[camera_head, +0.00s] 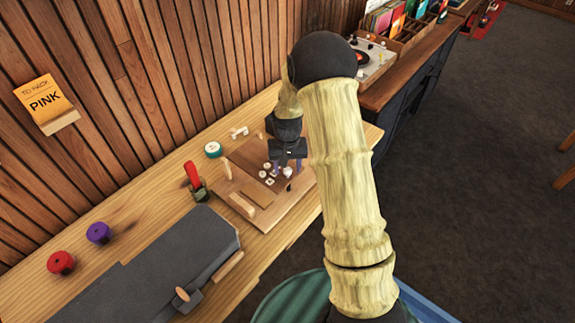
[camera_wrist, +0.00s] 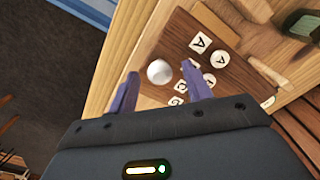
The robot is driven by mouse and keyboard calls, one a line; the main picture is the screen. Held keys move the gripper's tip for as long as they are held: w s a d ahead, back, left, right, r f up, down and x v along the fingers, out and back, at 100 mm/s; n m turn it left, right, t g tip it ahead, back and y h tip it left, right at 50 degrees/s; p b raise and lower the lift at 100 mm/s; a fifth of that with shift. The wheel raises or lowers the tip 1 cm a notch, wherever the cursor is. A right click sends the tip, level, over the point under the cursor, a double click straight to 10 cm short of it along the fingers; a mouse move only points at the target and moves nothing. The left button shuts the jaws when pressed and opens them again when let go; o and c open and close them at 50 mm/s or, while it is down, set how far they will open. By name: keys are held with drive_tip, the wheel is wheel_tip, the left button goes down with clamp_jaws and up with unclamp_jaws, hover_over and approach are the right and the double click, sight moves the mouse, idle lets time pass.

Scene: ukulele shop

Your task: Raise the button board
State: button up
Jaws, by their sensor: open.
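The button board (camera_head: 258,165) is a dark brown panel with several round white buttons and lettered tiles, set on a lighter wooden base on the bench. In the wrist view the board (camera_wrist: 172,55) lies just beyond my fingers. A white round knob (camera_wrist: 159,72) stands on it, between and slightly ahead of my fingertips. My gripper (camera_wrist: 163,82) has purple fingers, is open and holds nothing. In the head view my gripper (camera_head: 288,165) points down over the board's right part, and its dark body hides some of the board. Contact between fingers and board cannot be told.
A red-handled tool (camera_head: 192,175) stands left of the board, and a green-white tin (camera_head: 213,149) sits behind it. Purple (camera_head: 98,232) and red (camera_head: 61,262) spools stand by the wall. Open floor (camera_head: 470,180) lies right.

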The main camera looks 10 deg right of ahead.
drive_tip(key=shift+f, duration=0.25)
drive_tip(key=c, duration=1.1)
drive_tip(key=shift+d+r, duration=0.1)
drive_tip(key=shift+r, duration=0.1)
